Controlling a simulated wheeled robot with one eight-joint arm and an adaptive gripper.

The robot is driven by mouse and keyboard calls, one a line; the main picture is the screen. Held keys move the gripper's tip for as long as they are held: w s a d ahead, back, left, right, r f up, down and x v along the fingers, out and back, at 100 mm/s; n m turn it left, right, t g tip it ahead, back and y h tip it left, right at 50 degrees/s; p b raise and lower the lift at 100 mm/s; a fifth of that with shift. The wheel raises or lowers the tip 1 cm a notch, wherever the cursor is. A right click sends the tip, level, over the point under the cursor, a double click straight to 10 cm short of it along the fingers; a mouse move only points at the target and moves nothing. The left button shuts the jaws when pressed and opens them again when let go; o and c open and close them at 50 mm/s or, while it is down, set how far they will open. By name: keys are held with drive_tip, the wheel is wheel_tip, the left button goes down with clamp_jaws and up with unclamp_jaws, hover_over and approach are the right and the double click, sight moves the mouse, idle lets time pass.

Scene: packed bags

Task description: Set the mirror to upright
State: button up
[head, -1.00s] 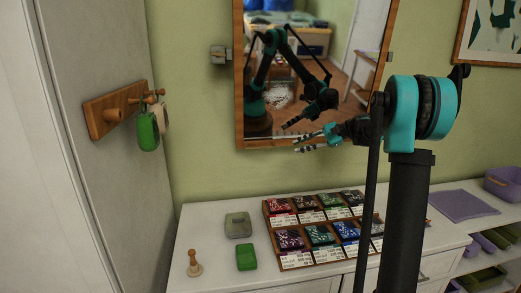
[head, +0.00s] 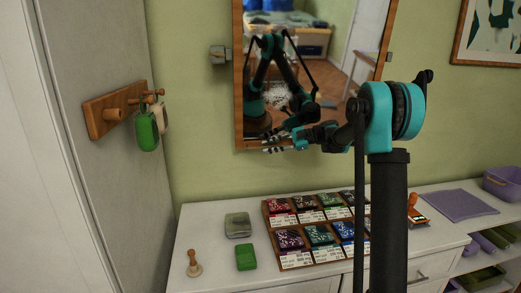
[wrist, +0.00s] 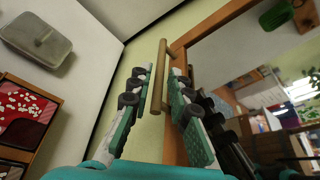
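The wood-framed mirror (head: 239,95) hangs on the green wall between side brackets; the left bracket (head: 220,54) is in view. I cannot tell its exact tilt. My gripper (head: 266,144) is at the mirror's lower edge, near the bottom left corner. In the wrist view my gripper (wrist: 160,100) has its two fingers apart. A wooden bar handle (wrist: 160,76) lies ahead in the gap between them, beside the mirror's frame (wrist: 178,58). I cannot tell whether a finger touches it. My arm hides the mirror's lower right part.
A white dresser (head: 215,270) stands below with a tray of several colored packs (head: 297,262), a green case (head: 246,257), a grey-green tin (head: 238,225) and a wooden stamp (head: 194,264). A peg rack (head: 108,113) with hanging tags is on the left wall.

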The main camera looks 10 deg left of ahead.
sight(260, 148)
drive_tip(key=shift+x, duration=2)
clamp_jaws()
